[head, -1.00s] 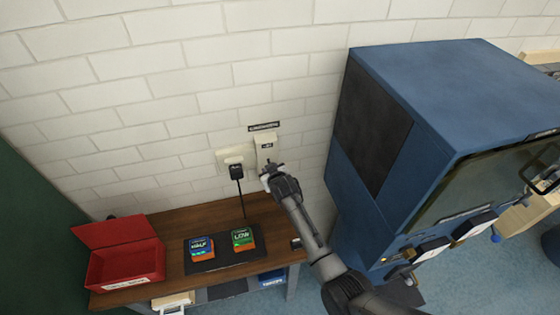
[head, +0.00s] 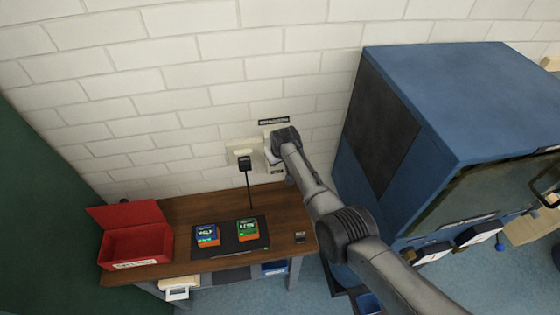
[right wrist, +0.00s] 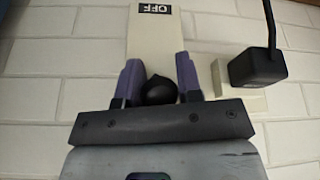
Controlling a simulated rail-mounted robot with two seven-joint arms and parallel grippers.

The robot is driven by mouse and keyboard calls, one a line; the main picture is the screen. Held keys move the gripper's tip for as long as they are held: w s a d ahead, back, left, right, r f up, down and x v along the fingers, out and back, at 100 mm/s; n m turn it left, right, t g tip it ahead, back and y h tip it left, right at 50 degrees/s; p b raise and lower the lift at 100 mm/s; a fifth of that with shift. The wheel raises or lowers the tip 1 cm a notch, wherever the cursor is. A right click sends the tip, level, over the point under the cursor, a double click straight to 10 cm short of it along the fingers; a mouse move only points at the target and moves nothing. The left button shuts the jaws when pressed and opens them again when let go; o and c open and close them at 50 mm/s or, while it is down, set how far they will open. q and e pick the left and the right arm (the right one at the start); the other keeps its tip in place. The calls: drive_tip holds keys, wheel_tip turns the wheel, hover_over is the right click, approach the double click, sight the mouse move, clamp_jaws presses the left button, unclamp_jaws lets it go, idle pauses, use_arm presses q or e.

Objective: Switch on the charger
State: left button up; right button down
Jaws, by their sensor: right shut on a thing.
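A pale switch box (right wrist: 152,32) with a black OFF label is on the brick wall. In the right wrist view a round black knob (right wrist: 158,90) sits between the two purple fingers of my right gripper (right wrist: 160,80), which is shut on it. In the head view my right gripper (head: 277,150) is at the wall and hides most of the switch. A black plug (head: 244,163) is in the socket to its left, its cord running down to a black charging pad (head: 226,247). Two battery packs, one blue (head: 206,235) and one green (head: 247,230), lie on the pad. My left gripper is out of view.
A wooden table (head: 180,212) stands below the switch. An open red box (head: 135,243) is at its left end, and a small dark item (head: 300,237) near its right edge. A large blue machine (head: 440,105) stands to the right of the arm.

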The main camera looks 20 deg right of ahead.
idle(0.4)
drive_tip(key=c, duration=0.8)
unclamp_jaws()
drive_tip(key=shift+r, duration=0.1)
drive_tip(key=shift+r, duration=0.4)
drive_tip(key=p+v, duration=0.1)
drive_tip(key=v, duration=0.3)
drive_tip(key=shift+s+r+p, duration=0.1)
drive_tip(key=shift+r+p, duration=0.05)
drive_tip(key=shift+p, duration=0.15)
drive_tip(key=shift+b+v, duration=0.45)
drive_tip(key=shift+v, duration=3.85)
